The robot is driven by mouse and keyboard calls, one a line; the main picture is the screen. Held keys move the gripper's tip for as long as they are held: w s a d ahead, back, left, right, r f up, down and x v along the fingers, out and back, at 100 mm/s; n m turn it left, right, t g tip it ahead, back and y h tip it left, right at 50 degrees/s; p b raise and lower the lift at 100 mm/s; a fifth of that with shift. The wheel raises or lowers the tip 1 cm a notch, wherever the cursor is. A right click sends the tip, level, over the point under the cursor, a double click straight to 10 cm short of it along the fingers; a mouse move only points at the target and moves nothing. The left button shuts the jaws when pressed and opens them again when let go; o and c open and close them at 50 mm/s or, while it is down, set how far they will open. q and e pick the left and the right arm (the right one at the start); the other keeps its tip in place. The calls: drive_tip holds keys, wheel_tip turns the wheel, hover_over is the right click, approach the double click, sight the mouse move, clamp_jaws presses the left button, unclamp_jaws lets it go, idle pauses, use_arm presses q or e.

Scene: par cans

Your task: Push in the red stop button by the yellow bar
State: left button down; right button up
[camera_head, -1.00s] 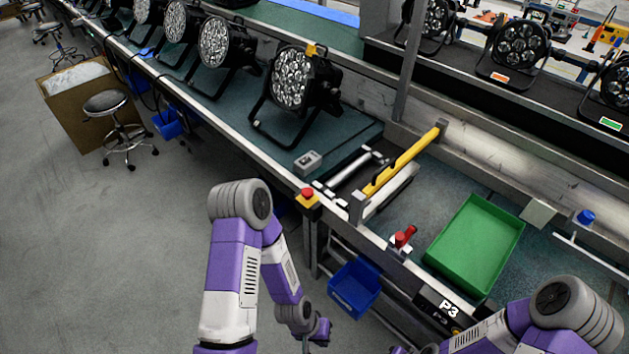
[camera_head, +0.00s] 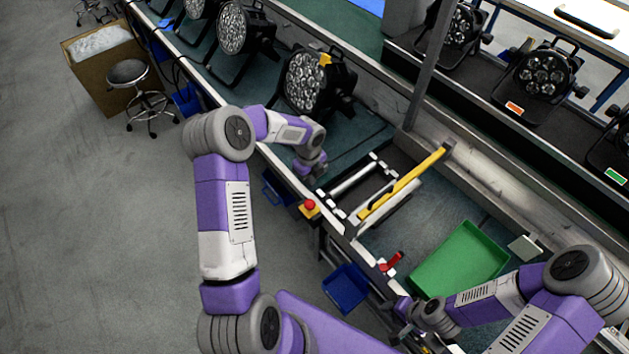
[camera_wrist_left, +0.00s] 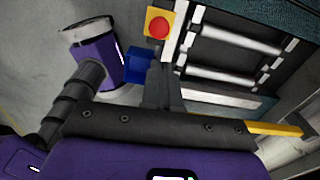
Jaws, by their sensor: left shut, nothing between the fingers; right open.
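The red stop button (camera_head: 310,204) sits on a small yellow box at the bench's front edge, beside the lower left of the roller section. It also shows in the left wrist view (camera_wrist_left: 159,27), uncovered. The yellow bar (camera_head: 403,184) slants along the right side of the rollers; part of it shows in the left wrist view (camera_wrist_left: 275,129). My left gripper (camera_head: 316,179) is shut and empty, above the bench just beyond the button and apart from it in the picture. My right gripper (camera_head: 403,312) is open near the bench front by the green tray, its fingertips hard to make out.
A red-handled clamp (camera_head: 391,261) and a green tray (camera_head: 460,258) lie right of the bar. A par can (camera_head: 305,80) stands on the bench behind my left gripper. A blue bin (camera_head: 346,288) hangs below the front edge.

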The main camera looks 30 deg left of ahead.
sight(309, 202)
use_arm(q)
drive_tip(key=shift+a+r+m, duration=0.3)
drive_tip(key=shift+a+r, duration=0.1)
wheel_tip(309, 202, down, 14)
drive_tip(key=shift+f, duration=0.1)
idle(0.4)
